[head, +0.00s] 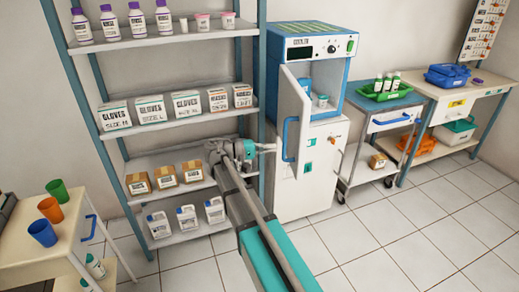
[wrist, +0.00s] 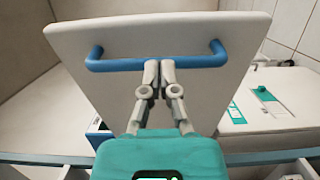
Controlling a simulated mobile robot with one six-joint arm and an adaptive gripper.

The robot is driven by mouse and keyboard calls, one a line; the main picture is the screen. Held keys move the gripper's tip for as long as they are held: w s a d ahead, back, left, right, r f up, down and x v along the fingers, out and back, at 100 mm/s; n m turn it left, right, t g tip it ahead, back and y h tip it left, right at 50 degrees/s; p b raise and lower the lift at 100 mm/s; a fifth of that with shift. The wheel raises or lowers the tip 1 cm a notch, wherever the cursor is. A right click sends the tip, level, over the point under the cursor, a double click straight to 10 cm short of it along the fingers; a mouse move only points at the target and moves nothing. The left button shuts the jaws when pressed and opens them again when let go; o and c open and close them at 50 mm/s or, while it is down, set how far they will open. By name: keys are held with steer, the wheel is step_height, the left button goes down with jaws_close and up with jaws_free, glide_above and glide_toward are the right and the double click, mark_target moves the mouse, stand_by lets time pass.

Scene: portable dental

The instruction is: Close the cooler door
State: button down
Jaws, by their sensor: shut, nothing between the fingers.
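The cooler (head: 312,46) is a white and blue cabinet against the wall. Its white door (head: 294,102) stands open, swung out toward the camera, and cups show inside. A blue bar handle (head: 286,140) is on the door's outer face. My gripper (head: 272,147) is just left of the door, near the handle. In the wrist view, the door (wrist: 190,35) and handle (wrist: 115,65) lie straight ahead. My gripper (wrist: 160,66) is shut and empty, its fingertips overlapping the middle of the handle; I cannot tell whether they touch it.
A shelf rack (head: 163,44) with bottles, glove boxes and jugs stands left of the cooler, close to my arm. A wheeled cart (head: 362,127) with a green tray (head: 384,94) stands to its right. The tiled floor (head: 400,235) is free at the front right.

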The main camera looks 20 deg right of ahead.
mark_target(298, 146)
steer(key=d, duration=0.3)
steer(key=s+d, duration=0.1)
steer(key=d, duration=0.3)
steer(key=shift+s+d, duration=0.1)
steer(key=shift+s, duration=0.1)
steer(key=shift+s+d, duration=0.1)
stand_by(0.3)
